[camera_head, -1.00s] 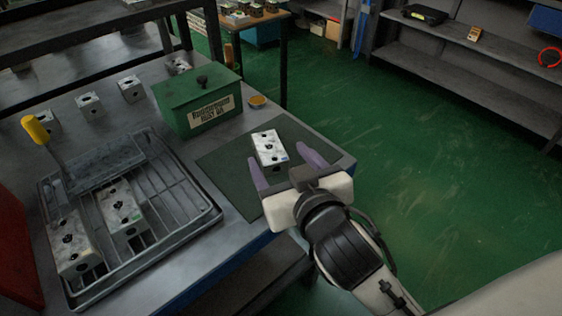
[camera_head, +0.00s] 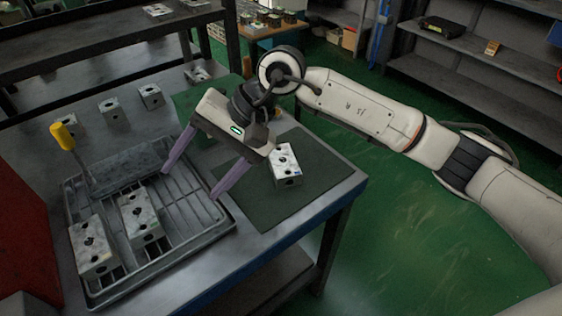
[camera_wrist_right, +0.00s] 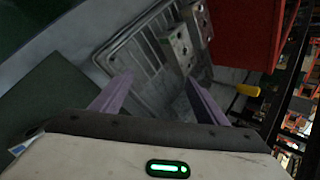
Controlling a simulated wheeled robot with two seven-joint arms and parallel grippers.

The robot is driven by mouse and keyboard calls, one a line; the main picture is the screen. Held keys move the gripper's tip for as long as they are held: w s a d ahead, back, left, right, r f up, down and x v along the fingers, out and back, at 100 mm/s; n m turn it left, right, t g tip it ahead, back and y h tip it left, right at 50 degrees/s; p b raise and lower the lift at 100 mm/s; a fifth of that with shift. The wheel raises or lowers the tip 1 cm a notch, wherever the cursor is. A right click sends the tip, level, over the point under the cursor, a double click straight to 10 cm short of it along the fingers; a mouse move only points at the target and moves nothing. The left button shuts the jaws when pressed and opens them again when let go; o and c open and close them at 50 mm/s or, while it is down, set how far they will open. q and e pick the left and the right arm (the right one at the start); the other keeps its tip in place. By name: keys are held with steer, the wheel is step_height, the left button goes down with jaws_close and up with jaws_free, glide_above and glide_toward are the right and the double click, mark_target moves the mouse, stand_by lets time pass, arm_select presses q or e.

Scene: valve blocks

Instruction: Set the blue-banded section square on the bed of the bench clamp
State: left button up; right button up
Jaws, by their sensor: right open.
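A yellow-handled lever (camera_head: 66,140) rises at the tray's back left; I cannot tell whether this is the bench clamp. My right gripper (camera_head: 190,183) is open and empty above the tray's right part; its purple fingers also show in the wrist view (camera_wrist_right: 160,78). My left gripper is out of view.
The mat (camera_head: 312,190) has free room around its block. A green box (camera_head: 203,95) stands partly hidden behind my right gripper. Several blocks (camera_head: 113,112) stand along the bench's back. A red panel (camera_head: 25,225) is at the left. Shelves (camera_head: 455,75) stand across the floor.

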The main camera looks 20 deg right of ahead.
steer(key=w+d+n+h, duration=0.2)
steer(key=w+d+h, duration=0.1)
steer(key=d, duration=0.4)
steer(key=r+n+t+h, duration=0.1)
steer(key=r+n+h, duration=0.1)
steer(key=h, duration=0.3)
glide_above(283, 160)
steer(key=f, duration=0.2)
steer(key=d+f, duration=0.1)
steer(key=f, duration=0.1)
steer(key=shift+s+f+p, duration=0.1)
steer(key=shift+p, duration=0.25)
steer(key=shift+a+f+p, duration=0.15)
steer(key=shift+f, duration=0.85)
steer(key=shift+a+f+p, duration=0.15)
steer(key=shift+a+f, duration=0.05)
steer(key=shift+f, duration=0.85)
steer(key=shift+a+f+p, duration=0.15)
steer(key=shift+f, duration=0.85)
